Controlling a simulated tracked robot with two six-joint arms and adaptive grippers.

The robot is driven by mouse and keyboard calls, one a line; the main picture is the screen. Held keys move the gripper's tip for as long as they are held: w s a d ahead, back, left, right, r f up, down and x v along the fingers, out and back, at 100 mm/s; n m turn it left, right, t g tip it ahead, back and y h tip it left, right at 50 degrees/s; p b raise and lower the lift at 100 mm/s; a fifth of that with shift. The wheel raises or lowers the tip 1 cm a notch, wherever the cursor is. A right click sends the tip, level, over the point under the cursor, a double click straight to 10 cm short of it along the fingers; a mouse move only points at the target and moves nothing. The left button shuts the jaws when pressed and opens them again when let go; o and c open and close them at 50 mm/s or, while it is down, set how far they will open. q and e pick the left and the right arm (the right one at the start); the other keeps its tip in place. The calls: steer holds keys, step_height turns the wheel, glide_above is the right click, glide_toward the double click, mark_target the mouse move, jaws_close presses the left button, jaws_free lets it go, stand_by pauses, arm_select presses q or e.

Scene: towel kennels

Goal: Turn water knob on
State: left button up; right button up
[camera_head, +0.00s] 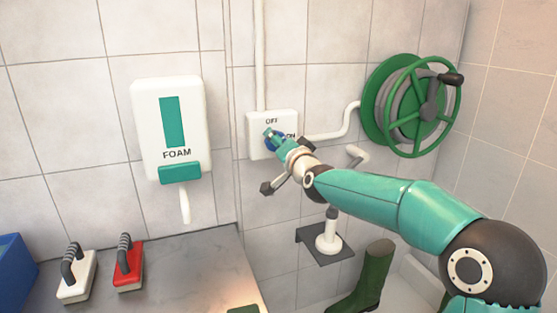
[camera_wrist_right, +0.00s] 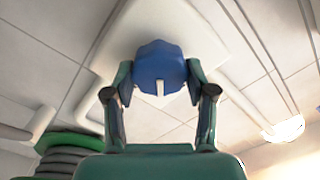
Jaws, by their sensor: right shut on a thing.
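The blue water knob (camera_head: 272,142) is on a white wall box (camera_head: 258,121) marked OFF at the top and ON at the right. In the right wrist view the knob (camera_wrist_right: 160,68) fills the space between my fingers, and a short white mark on it points down in that picture. My right gripper (camera_wrist_right: 160,84) is shut on the knob, one finger on each side. In the head view my right gripper (camera_head: 276,140) covers part of the knob, so its pointer is hidden there. My left gripper is not in view.
A green hose reel (camera_head: 371,97) is on the wall to the right, joined to the box by a white pipe (camera_head: 335,129). A foam dispenser (camera_head: 146,103) hangs to the left. Red (camera_head: 128,276) and white (camera_head: 75,290) brushes lie on the grey counter (camera_head: 196,276). A green boot (camera_head: 376,272) stands below.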

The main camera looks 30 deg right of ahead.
steer(key=shift+d+f+m+b, duration=0.15)
steer(key=shift+m+b, duration=1.2)
steer(key=shift+m, duration=0.8)
steer(key=shift+a+f+m+b, duration=0.15)
steer(key=shift+m+b, duration=1.15)
steer(key=shift+m, duration=0.85)
steer(key=shift+d, duration=0.1)
steer(key=o, duration=1.1)
steer(key=shift+d, duration=0.1)
steer(key=shift+s, duration=0.15)
